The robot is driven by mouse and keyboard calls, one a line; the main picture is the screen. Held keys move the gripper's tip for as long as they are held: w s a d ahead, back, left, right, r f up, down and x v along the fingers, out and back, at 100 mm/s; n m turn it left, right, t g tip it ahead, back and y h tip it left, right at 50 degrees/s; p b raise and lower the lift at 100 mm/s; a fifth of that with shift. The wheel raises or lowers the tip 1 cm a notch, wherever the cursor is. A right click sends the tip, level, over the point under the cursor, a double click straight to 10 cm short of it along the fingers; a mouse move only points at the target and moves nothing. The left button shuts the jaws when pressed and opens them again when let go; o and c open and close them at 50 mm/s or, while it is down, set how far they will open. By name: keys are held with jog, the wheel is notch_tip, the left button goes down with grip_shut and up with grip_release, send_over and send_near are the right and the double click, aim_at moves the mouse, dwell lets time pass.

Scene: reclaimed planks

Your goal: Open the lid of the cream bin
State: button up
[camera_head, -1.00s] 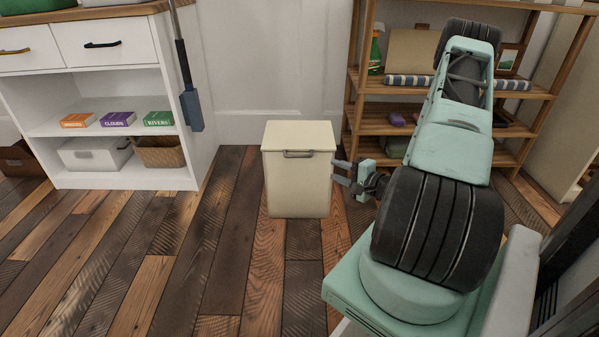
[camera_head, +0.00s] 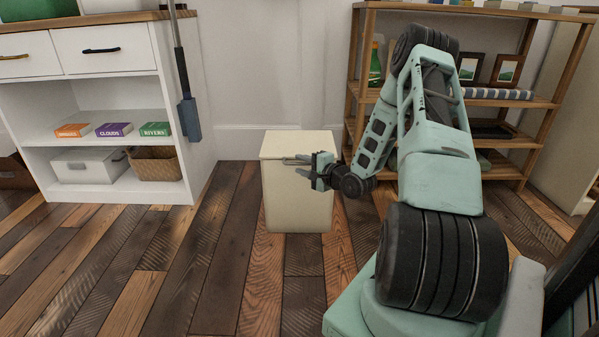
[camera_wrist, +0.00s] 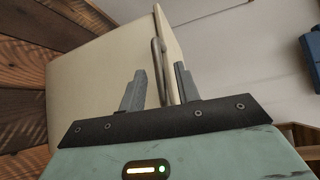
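The cream bin (camera_head: 296,200) stands upright on the plank floor with its lid (camera_head: 298,143) closed. It also shows in the wrist view (camera_wrist: 95,85), turned on its side. A metal bar handle (camera_wrist: 159,70) runs along the front near the lid's edge. My gripper (camera_head: 300,165) is at the upper front of the bin, by the handle. In the wrist view its two fingers (camera_wrist: 159,80) are spread apart, with the handle bar between them. A gap shows around the bar, so the fingers are not closed on it. In the head view my gripper hides part of the handle.
A white shelf unit (camera_head: 110,185) with drawers, books and baskets stands to the left. A blue-grey long-handled tool (camera_head: 188,115) hangs on its side. A wooden rack (camera_head: 505,142) stands behind my arm on the right. The floor (camera_head: 200,260) before the bin is clear.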

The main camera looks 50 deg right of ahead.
jog(key=shift+w+f, duration=0.1)
jog(key=shift+w, duration=0.7)
grip_shut()
